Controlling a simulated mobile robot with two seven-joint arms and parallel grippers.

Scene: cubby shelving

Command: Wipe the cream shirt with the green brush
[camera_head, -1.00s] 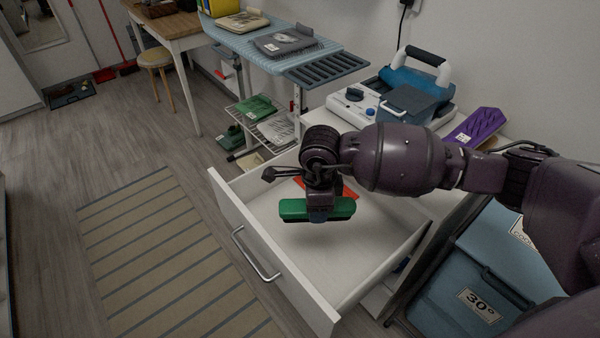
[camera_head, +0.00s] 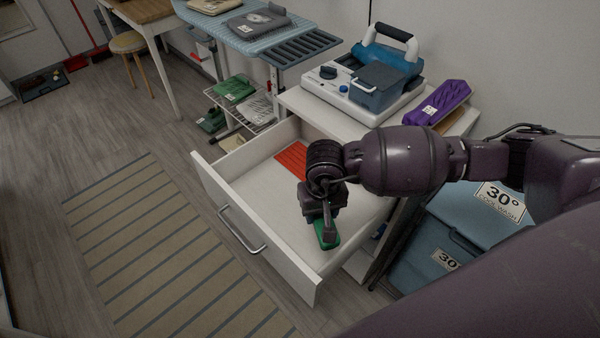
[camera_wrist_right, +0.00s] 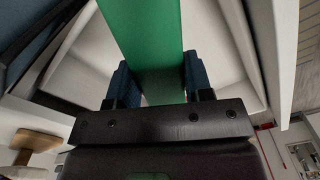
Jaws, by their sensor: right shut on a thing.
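The green brush (camera_head: 325,238) is in my right gripper (camera_head: 323,218), over the front right part of the open white drawer. In the right wrist view the green brush (camera_wrist_right: 147,35) runs between the two dark blue fingers of my right gripper (camera_wrist_right: 155,85), which is shut on it. In the head view the gripper hides part of the brush. A folded cream garment (camera_head: 212,5), which looks like the cream shirt, lies on the blue ironing board at the top edge, partly cut off and well away from the brush. My left gripper is not in view.
The white drawer (camera_head: 262,236) stands open, with a red ribbed thing (camera_head: 291,157) inside. A grey folded garment (camera_head: 257,20) lies on the ironing board (camera_head: 226,36). A blue and white appliance (camera_head: 360,95) and a purple thing (camera_head: 444,100) stand on the cabinet. Floor is open at left.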

